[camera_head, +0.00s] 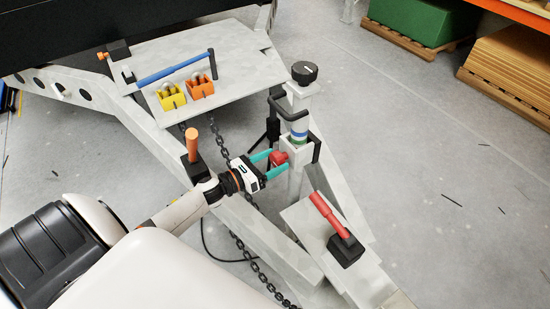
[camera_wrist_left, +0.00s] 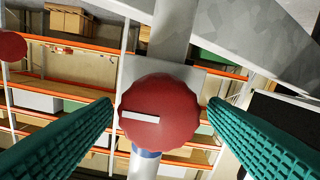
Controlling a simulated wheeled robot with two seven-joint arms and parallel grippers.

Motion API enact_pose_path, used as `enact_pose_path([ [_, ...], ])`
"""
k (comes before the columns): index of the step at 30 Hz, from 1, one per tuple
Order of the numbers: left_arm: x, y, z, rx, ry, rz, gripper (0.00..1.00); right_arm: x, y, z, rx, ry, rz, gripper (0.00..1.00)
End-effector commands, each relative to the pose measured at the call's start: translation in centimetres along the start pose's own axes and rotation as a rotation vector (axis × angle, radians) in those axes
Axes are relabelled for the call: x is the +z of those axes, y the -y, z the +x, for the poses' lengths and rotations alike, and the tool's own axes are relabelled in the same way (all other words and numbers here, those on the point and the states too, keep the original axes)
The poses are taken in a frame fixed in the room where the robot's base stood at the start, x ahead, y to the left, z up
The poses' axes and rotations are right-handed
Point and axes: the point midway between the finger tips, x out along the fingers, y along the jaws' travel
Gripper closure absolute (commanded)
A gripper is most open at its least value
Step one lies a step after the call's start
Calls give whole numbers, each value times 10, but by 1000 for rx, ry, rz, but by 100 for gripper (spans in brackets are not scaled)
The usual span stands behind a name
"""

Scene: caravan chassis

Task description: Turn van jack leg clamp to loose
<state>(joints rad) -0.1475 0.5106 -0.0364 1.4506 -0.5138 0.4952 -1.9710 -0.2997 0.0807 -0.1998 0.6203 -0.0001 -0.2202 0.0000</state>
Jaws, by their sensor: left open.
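The jack leg clamp is a red scalloped knob (camera_head: 279,158) on the side of the white clamp block (camera_head: 294,151) around the jack leg post. In the left wrist view the knob (camera_wrist_left: 160,113) faces me, with a white bar mark lying nearly level, from its middle to its left side. My left gripper (camera_head: 275,162) has teal fingers, open, one on each side of the knob. In the left wrist view the fingers (camera_wrist_left: 162,125) stand apart from the knob, with a gap on both sides. My right gripper is not in view.
The white A-frame (camera_head: 245,225) and a hanging chain (camera_head: 240,245) lie close to my left arm. An orange handle (camera_head: 192,143) stands beside the wrist. A red lever (camera_head: 327,212) sits on the drawbar.

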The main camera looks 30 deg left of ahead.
Motion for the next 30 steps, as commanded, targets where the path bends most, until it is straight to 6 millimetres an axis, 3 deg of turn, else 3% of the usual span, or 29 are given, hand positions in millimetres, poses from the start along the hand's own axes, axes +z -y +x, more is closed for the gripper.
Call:
enact_pose_path([
  [4,0,0,11,1,0,0,32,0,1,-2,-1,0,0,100],
  [13,0,0,12,0,0,0,32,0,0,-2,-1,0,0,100],
  [21,0,0,12,0,0,0,76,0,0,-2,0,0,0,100],
  [30,0,0,12,0,0,-36,76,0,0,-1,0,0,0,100],
])
